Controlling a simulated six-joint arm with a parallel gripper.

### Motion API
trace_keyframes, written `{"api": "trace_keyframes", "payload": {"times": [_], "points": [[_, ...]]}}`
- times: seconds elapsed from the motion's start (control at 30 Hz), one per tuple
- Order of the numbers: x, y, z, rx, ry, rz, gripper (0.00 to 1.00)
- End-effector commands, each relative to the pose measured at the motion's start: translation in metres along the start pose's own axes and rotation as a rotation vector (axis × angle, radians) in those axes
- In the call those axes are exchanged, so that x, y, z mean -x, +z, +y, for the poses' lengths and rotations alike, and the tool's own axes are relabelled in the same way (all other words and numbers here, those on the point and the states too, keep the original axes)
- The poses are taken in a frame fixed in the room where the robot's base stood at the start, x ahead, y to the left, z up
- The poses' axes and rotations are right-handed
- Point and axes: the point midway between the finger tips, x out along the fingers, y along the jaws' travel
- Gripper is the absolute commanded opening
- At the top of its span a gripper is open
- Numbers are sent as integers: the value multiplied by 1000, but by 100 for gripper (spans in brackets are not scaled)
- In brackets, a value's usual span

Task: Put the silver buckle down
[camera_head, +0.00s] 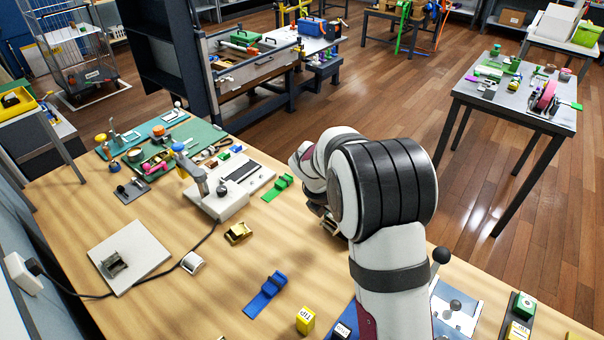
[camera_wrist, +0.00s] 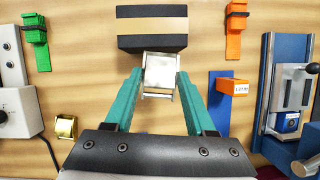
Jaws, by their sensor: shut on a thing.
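In the wrist view my gripper (camera_wrist: 160,80) has its two teal fingers closed on the sides of a silver buckle (camera_wrist: 160,70). The buckle has a bright square face and a thin frame at its lower end. It is close to a black block with a tan stripe (camera_wrist: 152,29); I cannot tell whether they touch. In the head view my arm hides most of the gripper and the held buckle.
A gold buckle (camera_head: 238,233) and another silvery buckle-like piece (camera_head: 192,263) lie on the wooden bench. A dark buckle (camera_head: 114,263) sits on a pale plate (camera_head: 140,247). Green (camera_head: 279,187) and blue (camera_head: 265,296) clamps stand nearby. Bare wood lies between them.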

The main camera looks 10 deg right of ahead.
Motion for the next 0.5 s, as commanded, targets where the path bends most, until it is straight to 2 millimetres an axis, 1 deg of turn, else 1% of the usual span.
{"api": "trace_keyframes", "payload": {"times": [0.07, 0.17, 0.27, 0.37, 0.4, 0.47, 0.5], "points": [[2, 2, -2, -16, -6, 0, 0], [10, 6, -10, -134, -55, -2, 0], [27, 11, -26, -380, -154, -2, 0], [51, 12, -45, -691, -281, -2, 0], [62, 11, -52, -821, -334, -2, 0], [81, 9, -62, -1026, -417, -1, 0], [95, 5, -68, -1165, -474, 0, 0]]}}
